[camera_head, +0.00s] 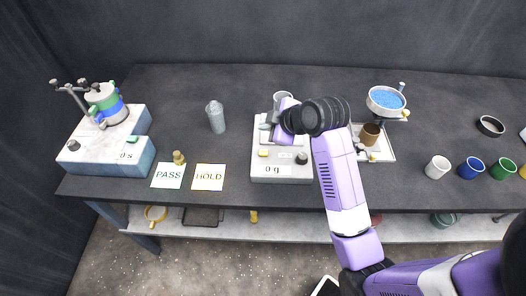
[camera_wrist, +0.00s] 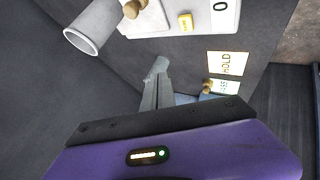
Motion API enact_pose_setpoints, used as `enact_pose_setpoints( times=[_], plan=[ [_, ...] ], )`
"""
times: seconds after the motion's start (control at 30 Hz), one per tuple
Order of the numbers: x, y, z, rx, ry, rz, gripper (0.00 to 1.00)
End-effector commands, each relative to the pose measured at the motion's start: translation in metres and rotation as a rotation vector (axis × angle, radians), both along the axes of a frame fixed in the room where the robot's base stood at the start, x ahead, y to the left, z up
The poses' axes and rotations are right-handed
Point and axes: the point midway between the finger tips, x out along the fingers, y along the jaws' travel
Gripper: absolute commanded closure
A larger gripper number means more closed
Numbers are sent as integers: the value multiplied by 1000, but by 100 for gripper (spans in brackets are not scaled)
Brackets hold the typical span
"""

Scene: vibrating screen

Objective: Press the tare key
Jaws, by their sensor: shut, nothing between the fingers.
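The scale (camera_head: 282,179) stands near the front middle of the table, its display reading 0 g. A small yellow key (camera_head: 263,153) sits on its top left; this key also shows in the wrist view (camera_wrist: 185,22), with lettering too small to read surely. A dark knob (camera_head: 302,157) is on the scale's right. My gripper (camera_head: 267,124) is over the back left of the scale, behind the key and apart from it. In the wrist view my gripper (camera_wrist: 159,68) has its fingers together and empty, with the key beyond them.
A grey cup (camera_head: 283,97) is behind my gripper. PASS (camera_head: 168,175) and HOLD (camera_head: 209,177) cards lie left of the scale, with a brass weight (camera_head: 179,157) nearby. A grey bottle (camera_head: 216,117) stands behind them. The sieve shaker (camera_head: 105,150) is far left.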

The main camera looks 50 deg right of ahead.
Motion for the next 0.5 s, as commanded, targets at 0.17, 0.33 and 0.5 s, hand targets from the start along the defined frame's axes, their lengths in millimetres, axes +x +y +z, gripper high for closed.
enact_pose_setpoints(
  times=[0.17, 0.33, 0.5],
  plan=[
    [0, 0, -4, 1, 0, -1, 100],
    [0, 0, -16, 2, 1, -1, 100],
    [0, 0, -40, 1, -1, -2, 100]
  ],
)
